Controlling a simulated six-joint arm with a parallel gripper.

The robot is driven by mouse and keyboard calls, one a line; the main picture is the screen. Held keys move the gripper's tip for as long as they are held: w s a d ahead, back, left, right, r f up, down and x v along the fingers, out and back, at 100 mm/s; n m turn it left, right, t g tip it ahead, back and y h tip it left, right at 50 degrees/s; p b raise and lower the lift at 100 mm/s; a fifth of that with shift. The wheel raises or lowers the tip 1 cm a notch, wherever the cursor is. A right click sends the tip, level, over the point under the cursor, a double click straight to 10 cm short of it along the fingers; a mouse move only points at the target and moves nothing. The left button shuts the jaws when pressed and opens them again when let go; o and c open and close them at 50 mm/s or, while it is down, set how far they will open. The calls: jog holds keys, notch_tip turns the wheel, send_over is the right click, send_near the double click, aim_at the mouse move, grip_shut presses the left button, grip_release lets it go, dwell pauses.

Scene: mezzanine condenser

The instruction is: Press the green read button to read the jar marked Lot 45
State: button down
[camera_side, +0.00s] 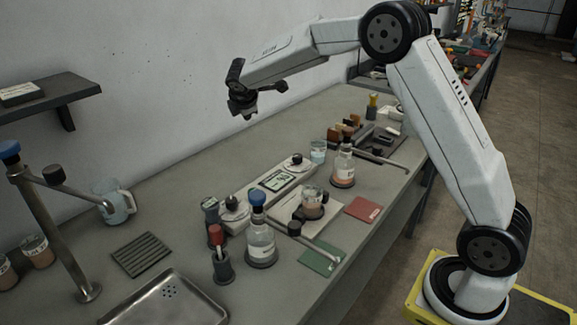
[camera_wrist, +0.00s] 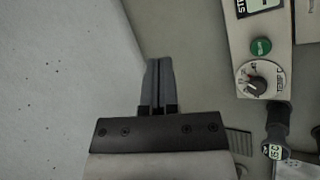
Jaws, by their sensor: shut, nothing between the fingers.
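In the wrist view a round green button (camera_wrist: 261,46) with small, unclear lettering sits on a pale panel, right of my gripper (camera_wrist: 158,65). Between a display and a dial, it stands apart from my fingertips. I cannot make the button out in the side view. There my gripper (camera_side: 243,106) hangs high above the back of the bench, near the wall, shut and empty. I cannot read Lot 45 on any.
A blue-capped bottle (camera_side: 261,244) and a red-topped holder (camera_side: 221,262) stand in front of the device. A stoppered bottle (camera_side: 343,168) stands behind it. Green (camera_side: 321,257) and red (camera_side: 363,208) mats lie near the front edge. A steel tray (camera_side: 168,300) and tap post are at left.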

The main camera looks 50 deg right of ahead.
jog(key=s+a+f+n+t+y, duration=0.3)
jog(key=s+a+f+n+y, duration=0.2)
jog(key=n, duration=0.9)
jog(key=shift+a+f+n+t+y, duration=0.3)
jog(key=shift+f+n+y, duration=0.1)
jog(key=shift+f+y, duration=0.7)
jog(key=shift+f, duration=0.35)
dwell(0.6)
jog(key=shift+w+f, duration=0.1)
jog(key=shift+f, duration=4)
jog(key=shift+f, duration=0.25)
jog(key=shift+f, duration=0.2)
